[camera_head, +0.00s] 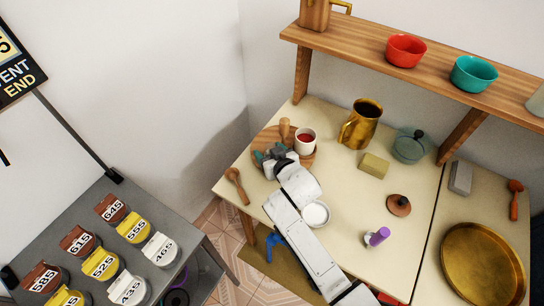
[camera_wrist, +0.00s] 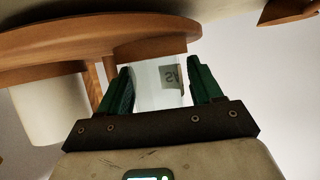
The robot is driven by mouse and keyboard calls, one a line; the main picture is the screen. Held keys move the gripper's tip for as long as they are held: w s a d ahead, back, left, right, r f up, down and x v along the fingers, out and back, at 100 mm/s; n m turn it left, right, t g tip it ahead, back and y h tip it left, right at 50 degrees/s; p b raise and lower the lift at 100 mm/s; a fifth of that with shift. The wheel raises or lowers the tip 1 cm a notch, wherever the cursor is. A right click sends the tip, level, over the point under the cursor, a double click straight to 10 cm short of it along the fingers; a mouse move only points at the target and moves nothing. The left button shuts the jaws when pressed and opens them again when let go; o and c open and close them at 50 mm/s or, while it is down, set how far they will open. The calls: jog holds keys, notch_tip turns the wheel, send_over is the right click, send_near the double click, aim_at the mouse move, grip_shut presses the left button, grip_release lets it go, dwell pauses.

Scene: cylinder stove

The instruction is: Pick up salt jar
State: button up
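A pale, clear-looking jar (camera_wrist: 155,88) with a small grey label sits between the two green fingers of my gripper (camera_wrist: 165,85) in the wrist view. The label lettering is upside down and partly readable. The jar fills nearly all the gap, but I cannot tell whether both fingers press on it. In the head view my gripper (camera_head: 268,158) is over the left edge of a round wooden board (camera_head: 307,159) at the table's left end. The jar is not clearly visible there, hidden by my gripper.
A white cup with red contents (camera_head: 305,147) and a wooden mill (camera_head: 285,132) stand close to my gripper. A wooden spoon (camera_head: 238,186), white bowl (camera_head: 316,213), brass pitcher (camera_head: 361,125) and yellow block (camera_head: 374,165) are on the table. A shelf (camera_head: 420,65) runs above the back.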

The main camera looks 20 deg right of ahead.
aim_at(269, 145)
jog(key=c, duration=0.7)
jog(key=shift+r, duration=0.4)
notch_tip(269, 145, up, 2)
jog(key=shift+r, duration=0.15)
jog(key=w+r+v, duration=0.1)
jog(key=r+v, duration=0.1)
jog(key=v, duration=1.5)
jog(key=shift+a+r, duration=0.25)
jog(key=shift+a, duration=0.25)
jog(key=shift+w, duration=0.15)
